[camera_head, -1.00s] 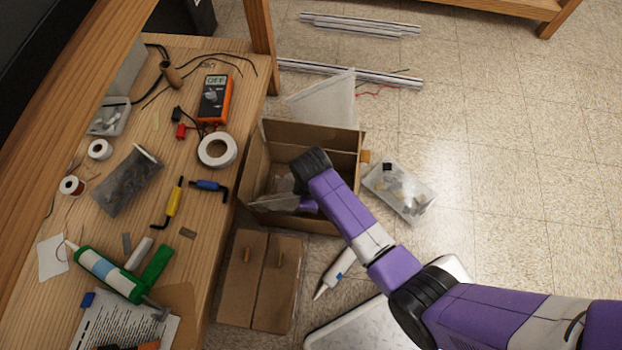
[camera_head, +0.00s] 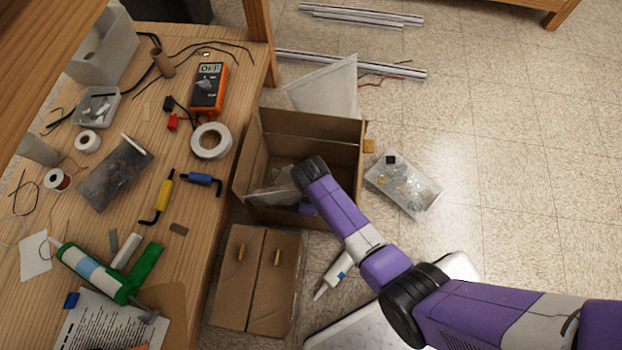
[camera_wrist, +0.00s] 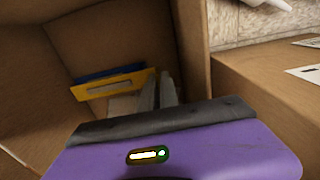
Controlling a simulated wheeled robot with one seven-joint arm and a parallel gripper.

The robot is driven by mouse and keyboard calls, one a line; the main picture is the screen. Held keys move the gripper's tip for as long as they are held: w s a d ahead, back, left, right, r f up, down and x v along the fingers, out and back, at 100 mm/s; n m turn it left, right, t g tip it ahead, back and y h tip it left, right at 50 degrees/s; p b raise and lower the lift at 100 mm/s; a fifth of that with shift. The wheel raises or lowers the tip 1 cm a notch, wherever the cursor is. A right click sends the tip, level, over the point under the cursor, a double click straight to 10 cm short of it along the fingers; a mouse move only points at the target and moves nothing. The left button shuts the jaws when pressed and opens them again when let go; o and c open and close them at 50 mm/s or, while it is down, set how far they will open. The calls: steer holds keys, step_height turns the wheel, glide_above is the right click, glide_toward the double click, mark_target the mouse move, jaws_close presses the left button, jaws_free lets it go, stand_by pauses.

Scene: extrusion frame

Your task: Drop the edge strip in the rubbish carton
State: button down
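The open brown carton (camera_head: 312,124) stands on the floor beside the workbench. My gripper reaches down into it, and in the head view my wrist hides the fingers. In the wrist view my gripper's two grey fingers (camera_wrist: 158,92) point into the carton (camera_wrist: 115,35), close together; whether they touch or hold anything is unclear. A yellow piece with a slot (camera_wrist: 110,86) and a blue piece (camera_wrist: 108,72) lie in the carton beyond the fingers. Clear crumpled plastic (camera_head: 273,194) shows inside at the left. I cannot make out the edge strip for certain in either view.
The workbench (camera_head: 195,250) with tools stands at the left. A closed carton (camera_head: 240,300) is in front of the open one. A clear bag of parts (camera_head: 403,186) and a white tube (camera_head: 335,274) lie on the floor. Metal profiles (camera_head: 370,67) lie behind. Floor at the right is clear.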

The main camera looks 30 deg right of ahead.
steer(key=shift+f, duration=0.1)
steer(key=shift+f+b, duration=0.3)
steer(key=shift+f, duration=0.05)
steer(key=shift+f, duration=0.2)
steer(key=c, duration=1.6)
jaws_free()
steer(key=shift+r, duration=0.15)
step_height(320, 180, up, 13)
steer(key=p, duration=0.7)
